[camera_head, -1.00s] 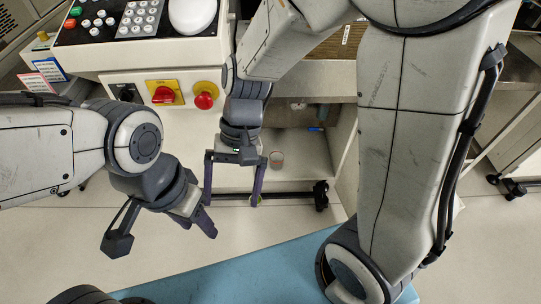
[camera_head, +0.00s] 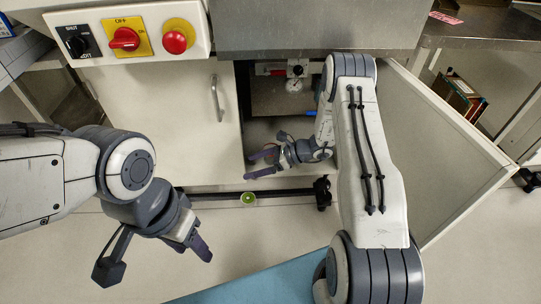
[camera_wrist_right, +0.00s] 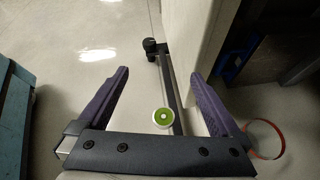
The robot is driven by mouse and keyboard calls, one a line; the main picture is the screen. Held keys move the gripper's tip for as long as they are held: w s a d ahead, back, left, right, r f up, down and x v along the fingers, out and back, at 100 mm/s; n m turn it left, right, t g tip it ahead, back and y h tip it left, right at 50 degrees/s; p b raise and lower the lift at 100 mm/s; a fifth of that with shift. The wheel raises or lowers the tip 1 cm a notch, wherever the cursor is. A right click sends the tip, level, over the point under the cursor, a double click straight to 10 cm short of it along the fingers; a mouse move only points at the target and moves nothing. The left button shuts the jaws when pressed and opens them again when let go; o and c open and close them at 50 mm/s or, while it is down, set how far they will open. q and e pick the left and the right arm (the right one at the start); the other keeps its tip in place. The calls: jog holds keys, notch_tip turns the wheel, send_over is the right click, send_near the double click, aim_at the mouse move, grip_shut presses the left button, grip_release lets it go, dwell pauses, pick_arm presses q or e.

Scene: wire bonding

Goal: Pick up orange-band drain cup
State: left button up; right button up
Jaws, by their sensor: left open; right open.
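The orange-band drain cup (camera_wrist_right: 266,140) shows in the right wrist view as a clear round cup with an orange-red rim. It lies to the right of the right-hand finger, outside the jaws, and is partly hidden by the gripper. I cannot make it out in the head view now. My right gripper (camera_head: 257,165) is open and empty at the mouth of the open cabinet; its purple fingers also show in the right wrist view (camera_wrist_right: 159,75). My left gripper (camera_head: 195,246) hangs over the floor at the left, clear of the cabinet.
A green-and-white round piece (camera_head: 248,199) sits by the dark rail (camera_head: 225,194) along the cabinet's lower front. The open cabinet door (camera_head: 440,150) stands at the right. A pressure gauge (camera_head: 294,86) is inside. A blue surface (camera_head: 270,281) is at the near edge.

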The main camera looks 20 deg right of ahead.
jog(key=w+d+f+m+t+h, duration=0.1)
jog(key=d+f+m+t, duration=0.1)
jog(key=d, duration=0.3)
jog(key=w+d+f+m+t+h+p, duration=0.1)
jog(key=w+d+f+m+t+h, duration=0.1)
jog(key=d, duration=0.3)
jog(key=w+d+f+m+t+h, duration=0.1)
jog(key=w+d+f+t+h, duration=0.1)
jog(key=d+f, duration=0.2)
jog(key=shift+w+d+f+m+t+p, duration=0.2)
jog(key=shift+w+d+m+t+p, duration=0.15)
jog(key=shift+d, duration=0.2)
jog(key=b+x, duration=0.2)
jog(key=x, duration=0.2)
jog(key=shift+w+d+f+b, duration=0.15)
jog(key=shift+w+f+b, duration=0.1)
jog(key=shift+b, duration=0.15)
jog(key=shift+w, duration=0.25)
jog(key=b+x, duration=0.4)
jog(key=shift+w+a, duration=0.15)
jog(key=shift+a, duration=0.1)
jog(key=shift+w+a, duration=0.15)
jog(key=shift+w, duration=0.15)
jog(key=shift+w+r, duration=0.1)
jog(key=c, duration=1.2)
